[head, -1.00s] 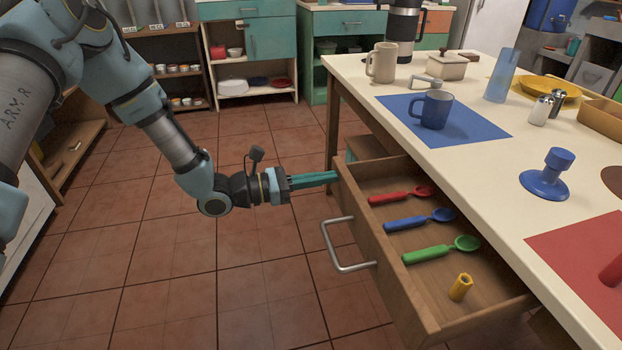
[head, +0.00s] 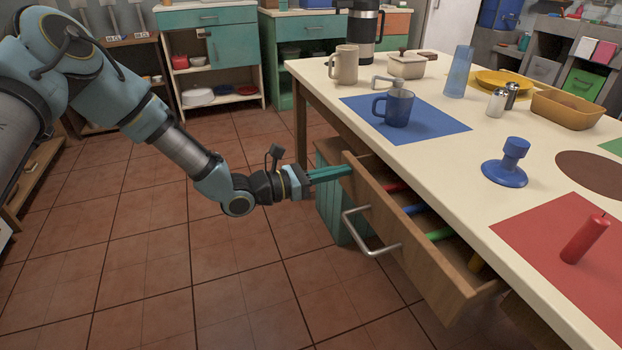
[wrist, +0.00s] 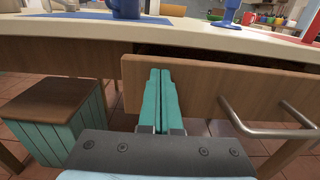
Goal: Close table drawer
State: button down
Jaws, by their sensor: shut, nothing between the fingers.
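The wooden table drawer (head: 432,263) is partly open, sticking out from under the cream tabletop (head: 440,140). A metal bar handle (head: 366,236) is on its front. Red, blue, green and yellow items show in part inside it; the tabletop hides the rest. My gripper (head: 350,169) is shut and empty. Its teal fingers are at the far end of the drawer front, beside the handle. In the wrist view the shut fingers (wrist: 160,75) point at the drawer front (wrist: 200,85) near its left end, and the handle (wrist: 270,130) is to their right. Contact looks likely but is not clear.
A teal stool with a wooden top (wrist: 55,105) stands left of the drawer in the wrist view. A blue mug (head: 394,107), a blue holder (head: 507,163) and a red candle (head: 584,238) stand on the table. The tiled floor (head: 230,275) in front is clear.

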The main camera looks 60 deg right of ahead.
jog(key=b+x, duration=0.1)
jog(key=x, duration=1)
jog(key=shift+w, duration=0.1)
jog(key=shift+s+d+r, duration=0.1)
jog(key=shift+s+d, duration=0.15)
jog(key=shift+d, duration=0.05)
jog(key=shift+s+r, duration=0.1)
